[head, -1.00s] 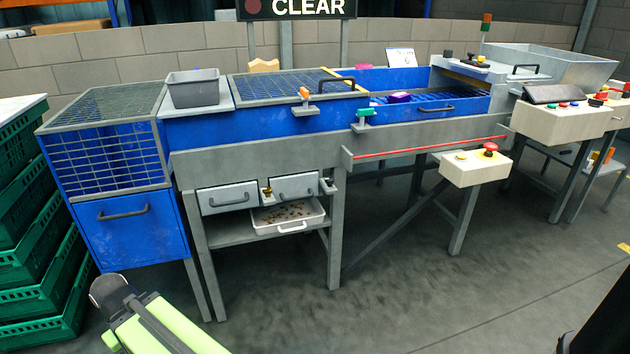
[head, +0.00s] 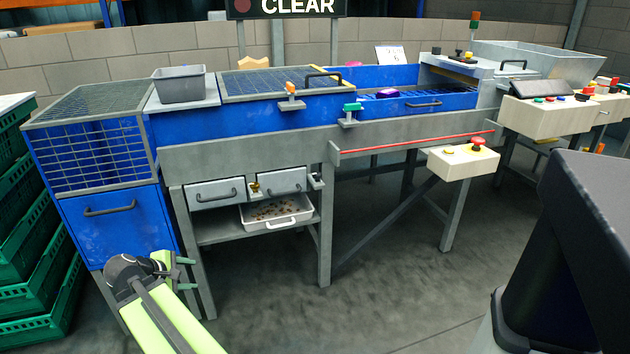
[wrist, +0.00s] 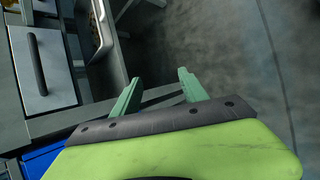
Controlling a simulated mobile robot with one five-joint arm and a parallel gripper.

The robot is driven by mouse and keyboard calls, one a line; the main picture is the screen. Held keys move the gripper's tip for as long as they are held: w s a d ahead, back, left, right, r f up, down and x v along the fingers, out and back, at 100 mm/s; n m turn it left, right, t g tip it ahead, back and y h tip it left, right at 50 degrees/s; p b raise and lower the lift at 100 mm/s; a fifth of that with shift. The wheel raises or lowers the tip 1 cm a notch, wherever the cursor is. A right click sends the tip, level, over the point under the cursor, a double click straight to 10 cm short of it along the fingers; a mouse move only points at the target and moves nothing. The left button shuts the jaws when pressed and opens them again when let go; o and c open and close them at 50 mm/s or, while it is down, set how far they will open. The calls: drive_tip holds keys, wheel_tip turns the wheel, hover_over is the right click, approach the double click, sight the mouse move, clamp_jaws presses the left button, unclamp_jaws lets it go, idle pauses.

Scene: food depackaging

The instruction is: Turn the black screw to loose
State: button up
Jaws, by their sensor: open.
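I cannot clearly make out a black screw. A small dark fitting (head: 316,181) sits at the right end of the two grey drawers under the machine, and may be it. A brass-coloured fitting (head: 254,187) sits between the drawers. My gripper (head: 186,273) is low at the left, in front of the blue cabinet's right edge and the frame leg. Its two green fingers are apart and empty. In the wrist view my gripper (wrist: 158,78) is also open, with a drawer and the frame beyond it.
A white tray (head: 297,216) with brown bits stands on the shelf below the drawers. The blue cabinet (head: 115,228) and green crates (head: 40,265) stand at the left. A cream box with a red button (head: 462,165) juts out at the right. Open floor (head: 390,280) lies in front.

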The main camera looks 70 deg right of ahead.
drive_tip(key=s+d+r+n+g+h, duration=0.1)
drive_tip(key=s+d+r+n+h, duration=0.15)
drive_tip(key=d, duration=0.35)
drive_tip(key=s+d+r+n+g+h+b, duration=0.1)
drive_tip(key=s+d+r, duration=0.25)
drive_tip(key=d, duration=0.25)
drive_tip(key=s+d+r+n+g+h, duration=0.1)
drive_tip(key=s+d+r+h, duration=0.1)
drive_tip(key=s+d, duration=0.3)
drive_tip(key=n+g+h, duration=0.2)
drive_tip(key=n+h, duration=0.1)
drive_tip(key=n, duration=0.2)
approach(314, 175)
drive_tip(key=x, duration=0.9)
drive_tip(key=shift+s+d+b, duration=0.2)
drive_tip(key=shift+d+b, duration=0.15)
drive_tip(key=shift+d, duration=0.05)
clamp_jaws()
drive_tip(key=shift+w, duration=0.1)
